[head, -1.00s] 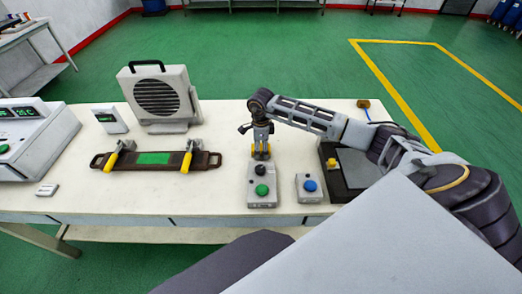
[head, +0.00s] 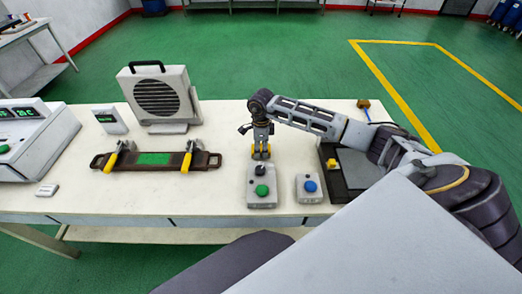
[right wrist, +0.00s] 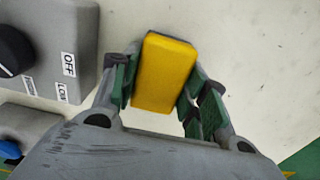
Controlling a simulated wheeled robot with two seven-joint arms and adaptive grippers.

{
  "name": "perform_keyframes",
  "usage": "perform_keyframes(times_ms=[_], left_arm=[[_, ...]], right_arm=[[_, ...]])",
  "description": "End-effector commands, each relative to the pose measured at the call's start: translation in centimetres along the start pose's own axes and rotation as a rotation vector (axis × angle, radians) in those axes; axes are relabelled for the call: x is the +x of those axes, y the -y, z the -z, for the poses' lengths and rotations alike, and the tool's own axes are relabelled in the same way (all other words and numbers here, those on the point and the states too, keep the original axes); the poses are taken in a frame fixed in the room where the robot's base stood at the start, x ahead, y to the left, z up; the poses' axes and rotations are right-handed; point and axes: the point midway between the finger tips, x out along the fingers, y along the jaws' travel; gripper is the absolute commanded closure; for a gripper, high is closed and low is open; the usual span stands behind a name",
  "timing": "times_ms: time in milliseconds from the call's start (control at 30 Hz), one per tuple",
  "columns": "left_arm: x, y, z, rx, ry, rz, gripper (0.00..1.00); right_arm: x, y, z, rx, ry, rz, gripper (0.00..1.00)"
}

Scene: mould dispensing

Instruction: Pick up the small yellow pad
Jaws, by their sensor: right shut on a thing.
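The small yellow pad (right wrist: 165,72) is a thick yellow block between the two fingers of my right gripper (right wrist: 160,92) in the right wrist view. The green-lined fingers are shut on its sides. Pale tabletop shows around it; whether it touches the table cannot be told. In the head view my right gripper (head: 261,152) points down just behind the grey box with the green button, with yellow showing at its tips. My left gripper is not in view.
A grey control box (head: 262,188) with a black knob and green button stands in front of the gripper. A blue-button box (head: 309,188) is to its right. A dark tray (head: 334,186) lies farther right. A brown clamp board (head: 216,160) lies left. Table between is clear.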

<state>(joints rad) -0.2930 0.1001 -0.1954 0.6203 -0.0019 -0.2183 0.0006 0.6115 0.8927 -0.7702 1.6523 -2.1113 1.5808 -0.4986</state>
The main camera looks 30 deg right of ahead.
Motion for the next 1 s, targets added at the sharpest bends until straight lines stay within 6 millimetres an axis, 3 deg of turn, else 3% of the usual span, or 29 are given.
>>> perform_keyframes(times_ms=[267,800,1000], left_arm=[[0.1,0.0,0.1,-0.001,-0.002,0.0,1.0],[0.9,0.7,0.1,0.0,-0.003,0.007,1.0],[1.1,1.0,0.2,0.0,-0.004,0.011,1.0]], right_arm=[[-0.9,0.1,0.0,0.0,0.001,0.002,0.81],[-8.1,0.1,0.0,-0.001,0.001,0.003,0.81],[-9.7,0.1,0.0,0.0,0.0,0.001,0.81]])
